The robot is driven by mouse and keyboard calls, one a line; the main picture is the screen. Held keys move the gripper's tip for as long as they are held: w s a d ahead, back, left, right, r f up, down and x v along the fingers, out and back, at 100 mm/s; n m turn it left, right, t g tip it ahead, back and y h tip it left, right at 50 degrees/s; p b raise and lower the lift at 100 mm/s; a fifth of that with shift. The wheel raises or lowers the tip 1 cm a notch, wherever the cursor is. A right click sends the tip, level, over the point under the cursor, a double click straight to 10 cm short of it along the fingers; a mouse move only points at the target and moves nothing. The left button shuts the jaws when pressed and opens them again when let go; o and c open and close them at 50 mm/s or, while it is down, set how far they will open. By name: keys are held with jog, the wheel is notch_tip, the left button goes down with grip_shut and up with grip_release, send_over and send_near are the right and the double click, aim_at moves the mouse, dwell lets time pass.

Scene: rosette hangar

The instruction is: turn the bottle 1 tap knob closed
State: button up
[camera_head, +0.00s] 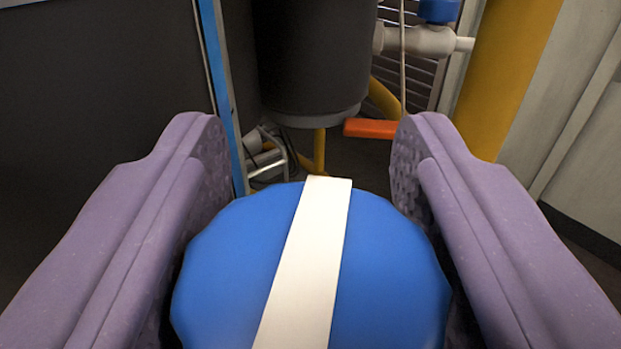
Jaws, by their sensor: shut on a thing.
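A round blue knob (235,265) with a scalloped edge fills the lower middle of the view. A white stripe (312,255) runs across its face, tilted slightly, its far end leaning to the right. My gripper (308,165) has its two purple fingers on the left and right sides of the knob and is shut on it. The fingertips reach past the knob's far edge. The near edge of the knob is cut off by the frame. The tap body under the knob is hidden.
A dark cylinder (312,60) hangs beyond the knob, with an orange bar (370,128) beside its base. A grey pipe fitting with a blue cap (438,10) is at upper right. A yellow post (508,75) stands right; a dark panel (95,85) is left.

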jog(key=m+g+h+p, duration=0.1)
jog(key=h, duration=0.1)
jog(key=m+h+p, duration=0.1)
jog(key=m+h, duration=0.1)
jog(key=h, duration=0.1)
jog(key=m+g+h+p, duration=0.1)
jog(key=m+h, duration=0.1)
jog(key=shift+s+d+r+g+h, duration=0.1)
jog(key=shift+d+g+h, duration=0.2)
jog(key=shift+d+m+h, duration=0.1)
jog(key=shift+m+h, duration=0.2)
jog(key=o, duration=1)
jog(key=shift+c, duration=0.2)
jog(key=p+v, duration=0.2)
jog(key=v, duration=0.6)
